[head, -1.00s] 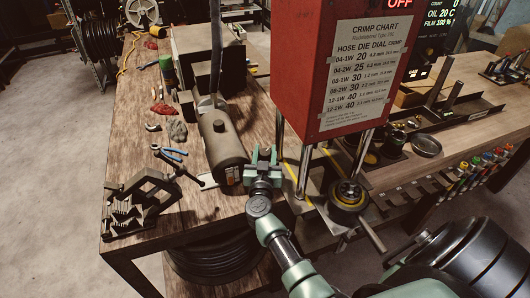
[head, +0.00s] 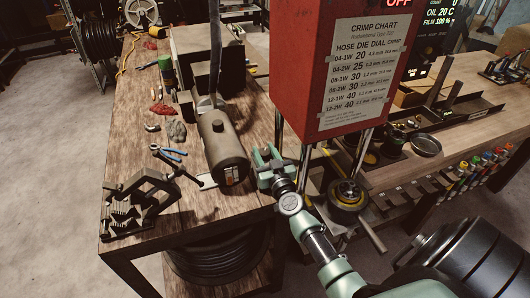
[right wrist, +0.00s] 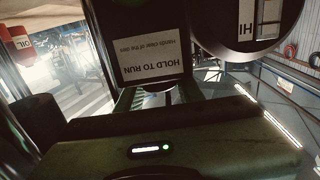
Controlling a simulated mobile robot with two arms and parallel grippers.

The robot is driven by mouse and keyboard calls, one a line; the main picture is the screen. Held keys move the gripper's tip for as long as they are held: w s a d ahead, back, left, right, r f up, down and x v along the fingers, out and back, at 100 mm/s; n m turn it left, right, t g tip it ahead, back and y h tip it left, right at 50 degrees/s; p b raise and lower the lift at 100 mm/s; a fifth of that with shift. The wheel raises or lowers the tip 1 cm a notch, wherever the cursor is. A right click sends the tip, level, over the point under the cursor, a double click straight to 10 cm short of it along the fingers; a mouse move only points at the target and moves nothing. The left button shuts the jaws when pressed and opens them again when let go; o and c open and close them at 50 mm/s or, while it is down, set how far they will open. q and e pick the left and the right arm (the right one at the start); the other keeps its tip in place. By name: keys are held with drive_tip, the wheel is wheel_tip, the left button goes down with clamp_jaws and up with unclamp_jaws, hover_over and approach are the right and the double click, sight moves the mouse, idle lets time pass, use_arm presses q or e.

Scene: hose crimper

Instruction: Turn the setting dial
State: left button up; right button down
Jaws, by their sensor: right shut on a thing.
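The red crimper head (head: 325,75) carries a white crimp chart (head: 358,62). A dark round part with a yellow ring (head: 347,194) sits low at its front and looks like a dial. I cannot read any marks on it. My right gripper (head: 268,158) is left of it, beside the grey cylinder (head: 225,150), shut on a small dark part that its fingers mostly hide. In the right wrist view a "HOLD TO RUN" plate (right wrist: 150,60) is upside down just beyond the fingers, left of a round dark end marked "HI" (right wrist: 246,20). My left gripper is not in view.
A hose coil (head: 220,255) lies beneath. A second bench with trays (head: 465,120) is at right. The floor at left is clear.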

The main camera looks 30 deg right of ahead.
sight(266, 157)
drive_tip(key=shift+r, duration=0.1)
drive_tip(key=c, duration=0.9)
unclamp_jaws()
drive_tip(key=shift+w, duration=0.1)
drive_tip(key=shift+c, duration=0.2)
drive_tip(key=shift+o, duration=0.2)
drive_tip(key=shift+w+f, duration=0.3)
drive_tip(key=v, duration=0.8)
drive_tip(key=shift+d, duration=0.1)
drive_tip(key=shift+w, duration=0.1)
